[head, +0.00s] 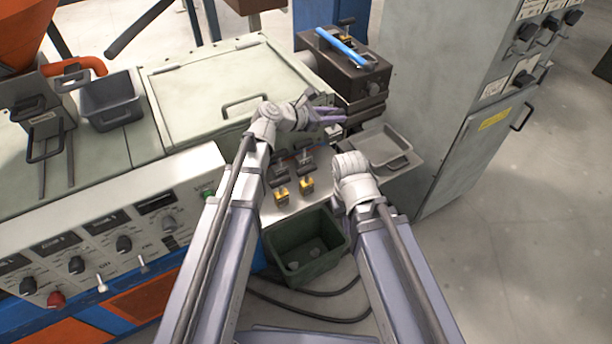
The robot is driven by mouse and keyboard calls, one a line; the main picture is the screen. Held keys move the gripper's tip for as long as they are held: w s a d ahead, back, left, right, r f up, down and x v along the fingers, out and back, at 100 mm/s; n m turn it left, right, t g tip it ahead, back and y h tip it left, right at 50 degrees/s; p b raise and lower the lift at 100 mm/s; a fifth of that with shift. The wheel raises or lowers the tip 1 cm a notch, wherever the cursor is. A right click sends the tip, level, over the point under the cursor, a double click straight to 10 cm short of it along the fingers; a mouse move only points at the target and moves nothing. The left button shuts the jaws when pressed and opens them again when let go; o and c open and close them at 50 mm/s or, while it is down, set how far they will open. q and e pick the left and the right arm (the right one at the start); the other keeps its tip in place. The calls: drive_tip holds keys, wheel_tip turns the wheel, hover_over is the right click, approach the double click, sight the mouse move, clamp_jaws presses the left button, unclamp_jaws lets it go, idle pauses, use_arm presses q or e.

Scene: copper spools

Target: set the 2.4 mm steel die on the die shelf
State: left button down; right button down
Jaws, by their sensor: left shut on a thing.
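My left gripper (335,115), with purple fingers, reaches to the front of the dark metal machine head (352,78). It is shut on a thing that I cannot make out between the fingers. The light metal shelf (267,212) below it carries small dark pieces (280,174) at the back and two yellow-marked pieces (281,197) (307,185) at the front. I cannot read any sizes, so I cannot tell which is the 2.4 mm steel die. My right arm ends at the shelf's right side; its fingers are hidden behind the wrist.
A grey tray (398,163) stands right of the shelf. A dark green bin (325,272) with a few round things is below it. A blue-handled tool (341,46) lies on the machine head. A grey cabinet (425,110) closes off the right; a control panel (105,240) is at left.

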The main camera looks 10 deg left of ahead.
sight(326, 142)
use_arm(q)
drive_tip(key=shift+f+b, duration=3)
drive_tip(key=shift+f, duration=0.05)
drive_tip(key=shift+f, duration=0.1)
wheel_tip(326, 142, down, 4)
drive_tip(key=b, duration=0.4)
drive_tip(key=shift+r, duration=0.25)
drive_tip(key=shift+f, duration=0.1)
drive_tip(key=c, duration=1.2)
unclamp_jaws()
drive_tip(key=shift+f, duration=0.1)
drive_tip(key=o, duration=0.5)
